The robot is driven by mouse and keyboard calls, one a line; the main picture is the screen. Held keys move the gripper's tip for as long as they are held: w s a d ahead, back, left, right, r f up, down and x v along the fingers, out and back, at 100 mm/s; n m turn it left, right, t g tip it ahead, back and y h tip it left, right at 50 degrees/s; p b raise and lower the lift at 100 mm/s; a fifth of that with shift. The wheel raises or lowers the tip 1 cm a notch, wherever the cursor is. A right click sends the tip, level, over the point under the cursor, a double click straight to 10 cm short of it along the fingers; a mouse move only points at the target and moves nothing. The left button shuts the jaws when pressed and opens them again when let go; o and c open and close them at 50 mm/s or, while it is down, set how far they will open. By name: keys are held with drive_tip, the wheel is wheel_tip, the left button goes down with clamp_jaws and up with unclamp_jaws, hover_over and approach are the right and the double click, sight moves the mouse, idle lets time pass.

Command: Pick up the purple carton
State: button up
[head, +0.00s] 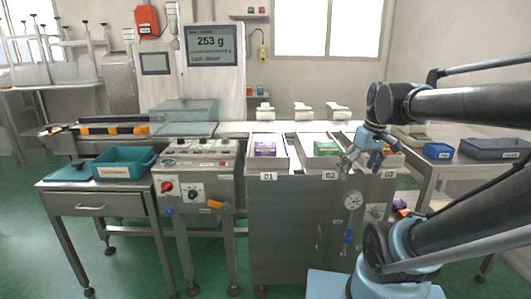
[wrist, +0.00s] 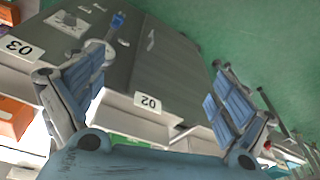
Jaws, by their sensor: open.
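The purple carton (head: 265,149) lies in the bin labelled 01 (head: 268,176) on the grey cabinet, in the middle of the head view. My gripper (head: 360,158) is open and empty at the front of the cabinet, between the 02 and 03 labels, to the right of the purple carton and apart from it. In the wrist view my gripper's fingers (wrist: 160,62) are spread wide, with the cabinet front and the 02 label (wrist: 147,102) beyond them. I cannot make out the purple carton in the wrist view.
A green carton (head: 326,148) lies in bin 02. An orange carton (wrist: 13,118) is by label 03. More small cartons (head: 400,208) sit low at the right. A teal tray (head: 124,163) is on the left table; a grey tray (head: 494,149) and blue box (head: 438,151) are right.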

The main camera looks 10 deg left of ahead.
drive_tip(key=w+a+r+n+g+y, duration=0.1)
drive_tip(key=w+a+r+n, duration=0.45)
drive_tip(key=a, duration=0.35)
drive_tip(key=w+a+r+n+g+y, duration=0.1)
drive_tip(key=w+a+r+n, duration=0.4)
drive_tip(key=a, duration=0.5)
drive_tip(key=w+a+r+n+g+y, duration=0.1)
drive_tip(key=w+a+r+n, duration=0.4)
drive_tip(key=a, duration=0.4)
drive_tip(key=m, duration=0.1)
hover_over(266, 143)
drive_tip(key=f, duration=0.9)
drive_tip(key=shift+s+d+f, duration=0.2)
drive_tip(key=shift+d, duration=0.15)
drive_tip(key=f, duration=0.4)
drive_tip(key=shift+a+f, duration=0.3)
drive_tip(key=shift+f, duration=0.1)
drive_tip(key=shift+a+f, duration=0.15)
drive_tip(key=shift+f, duration=0.25)
drive_tip(key=c, duration=1.3)
